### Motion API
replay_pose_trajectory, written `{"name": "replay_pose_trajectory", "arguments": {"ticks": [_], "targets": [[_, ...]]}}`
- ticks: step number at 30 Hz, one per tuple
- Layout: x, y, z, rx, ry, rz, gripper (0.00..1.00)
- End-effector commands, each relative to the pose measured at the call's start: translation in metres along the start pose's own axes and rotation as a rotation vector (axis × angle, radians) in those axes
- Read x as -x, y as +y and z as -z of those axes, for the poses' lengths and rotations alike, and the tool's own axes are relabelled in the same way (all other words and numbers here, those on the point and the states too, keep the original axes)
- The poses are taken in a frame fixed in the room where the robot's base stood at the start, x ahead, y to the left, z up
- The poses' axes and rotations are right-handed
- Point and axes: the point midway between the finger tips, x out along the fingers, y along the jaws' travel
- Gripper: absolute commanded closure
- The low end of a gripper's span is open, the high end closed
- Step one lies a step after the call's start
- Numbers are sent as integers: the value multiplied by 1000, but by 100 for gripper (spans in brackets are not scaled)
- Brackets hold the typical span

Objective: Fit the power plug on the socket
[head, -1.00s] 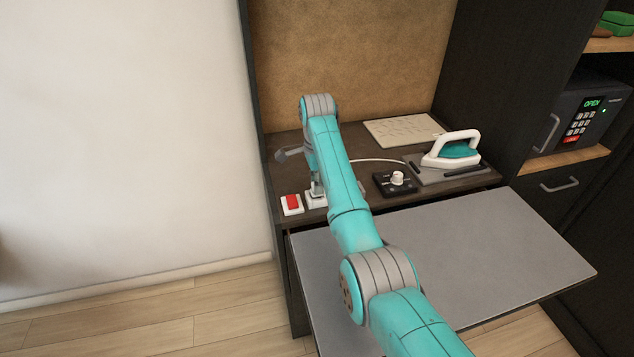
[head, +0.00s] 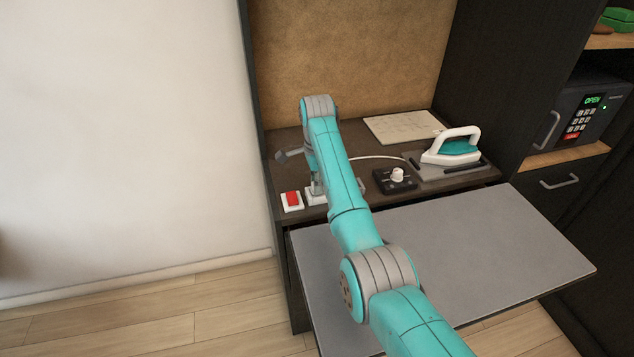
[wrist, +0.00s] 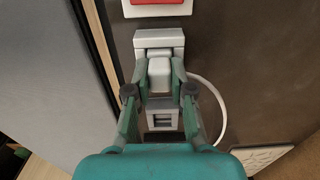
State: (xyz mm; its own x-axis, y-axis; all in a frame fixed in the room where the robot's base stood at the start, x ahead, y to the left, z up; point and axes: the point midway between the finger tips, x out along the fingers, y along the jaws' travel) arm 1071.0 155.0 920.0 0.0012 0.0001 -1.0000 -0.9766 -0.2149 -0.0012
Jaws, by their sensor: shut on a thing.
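In the wrist view, my gripper (wrist: 161,84) is shut on the light grey power plug (wrist: 159,72), one finger on each side. The plug overlaps the grey socket block (wrist: 158,40) in this view. I cannot tell whether it is fully seated or just above. A grey piece with a dark recess (wrist: 163,119) shows below the plug between the fingers. In the head view, the socket (head: 315,198) stands near the front left of the vanity top; my arm hides most of the plug and gripper.
A red rocker switch (head: 292,199) sits just left of the socket. A black dial box (head: 396,180) and an iron (head: 453,147) on its pad stand to the right. A white cord (wrist: 217,95) curves past the gripper. A grey pull-out board (head: 480,240) extends in front.

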Motion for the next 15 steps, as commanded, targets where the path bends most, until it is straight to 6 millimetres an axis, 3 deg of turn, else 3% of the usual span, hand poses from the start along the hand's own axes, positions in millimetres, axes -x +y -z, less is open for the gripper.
{"name": "replay_pose_trajectory", "arguments": {"ticks": [2,3,6,15], "targets": [[-2,0,0,0,0,-1,100],[-2,0,0,0,0,-1,76],[-2,0,0,0,0,-1,51],[-1,0,0,0,0,-1,49]]}}
